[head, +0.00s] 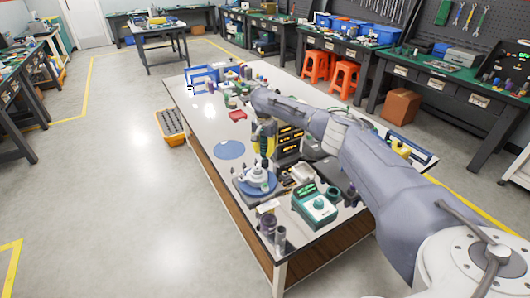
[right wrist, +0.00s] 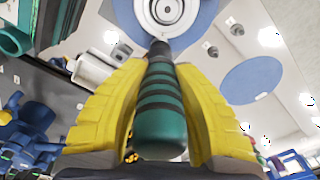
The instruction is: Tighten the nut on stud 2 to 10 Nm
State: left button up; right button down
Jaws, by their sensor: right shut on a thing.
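My right gripper (head: 264,143) reaches over the table from the right. In the right wrist view its yellow fingers (right wrist: 160,85) are shut on the ribbed green handle of a tool (right wrist: 160,112), one finger on each side. The tool's dark narrow end points at a pale round fitting (right wrist: 168,12) on a blue disc; I cannot tell whether they touch. In the head view the fitting (head: 257,174) stands on its blue round base, just below the gripper. Individual studs, their numbers and the nut are too small to tell. My left gripper is not in view.
A teal instrument box (head: 315,207) stands right of the fitting, with dark cylinders (head: 268,226) at the near edge. A flat blue disc (head: 230,150) lies left of the gripper. Dark bins (head: 288,142) stand close on the right. The table's left side (head: 190,125) is mostly clear.

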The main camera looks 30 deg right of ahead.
aim_at(265, 141)
jog(key=shift+r, duration=2.2)
